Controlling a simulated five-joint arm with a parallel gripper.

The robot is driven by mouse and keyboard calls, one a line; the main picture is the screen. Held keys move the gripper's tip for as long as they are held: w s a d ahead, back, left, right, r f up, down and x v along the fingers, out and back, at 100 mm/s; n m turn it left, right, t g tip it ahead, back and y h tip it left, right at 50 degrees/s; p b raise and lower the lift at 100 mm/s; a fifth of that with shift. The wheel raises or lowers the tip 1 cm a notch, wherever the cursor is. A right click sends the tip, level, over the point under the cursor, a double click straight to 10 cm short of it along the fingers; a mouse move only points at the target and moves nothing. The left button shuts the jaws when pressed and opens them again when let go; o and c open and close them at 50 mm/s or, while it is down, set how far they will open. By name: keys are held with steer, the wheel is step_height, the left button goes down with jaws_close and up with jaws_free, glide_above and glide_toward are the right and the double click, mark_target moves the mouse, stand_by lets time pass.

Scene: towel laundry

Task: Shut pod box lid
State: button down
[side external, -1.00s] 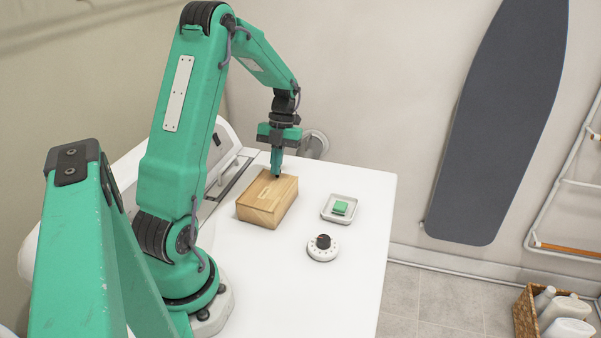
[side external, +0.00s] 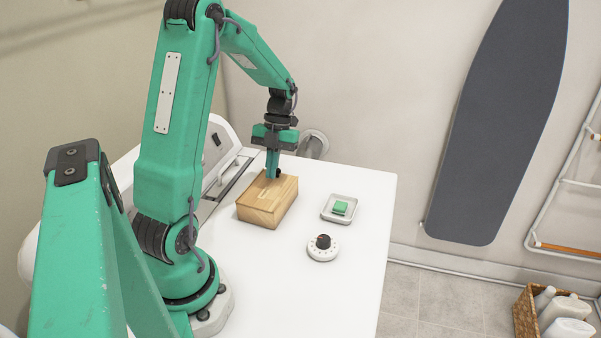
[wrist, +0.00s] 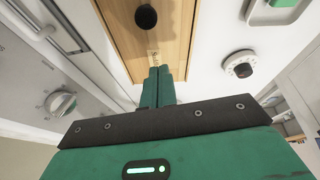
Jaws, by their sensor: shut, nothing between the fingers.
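The pod box (side external: 266,209) is a light wooden box on the white worktop in the side view. Its lid (side external: 267,188) lies flat across the top, with no clear gap visible. A dark round knob (wrist: 146,17) stands on the lid in the wrist view. My gripper (side external: 272,176) points down over the far part of the lid, its fingers together and empty. In the wrist view my gripper (wrist: 158,72) sits over the lid, short of the knob. I cannot tell whether the fingertips touch the lid.
A small dish (side external: 329,214) with a green block (side external: 340,207) lies right of the box. A white dial with a dark knob (side external: 322,247) sits nearer. A white machine panel (side external: 220,165) stands close on the left. The worktop's right side is clear.

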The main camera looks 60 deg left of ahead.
steer(key=v, duration=0.9)
steer(key=shift+a+r, duration=0.2)
steer(key=shift+a, duration=0.2)
steer(key=shift+s+d, duration=0.1)
steer(key=shift+s, duration=0.05)
steer(key=s+d+r+n+t, duration=0.2)
steer(key=d+n+t, duration=0.1)
steer(key=d+n, duration=0.5)
steer(key=s+d+r+n+t+y, duration=0.1)
steer(key=s+d+r+n+t, duration=0.1)
steer(key=d+n, duration=0.6)
steer(key=s+d+r+n+t+y, duration=0.1)
steer(key=s+d+r+n+t, duration=0.1)
steer(key=d+n, duration=0.6)
steer(key=shift+s+n+t, duration=0.9)
steer(key=shift+s+n, duration=0.05)
steer(key=shift+n, duration=0.15)
steer(key=shift+d, duration=0.1)
steer(key=c, duration=2.2)
jaws_free()
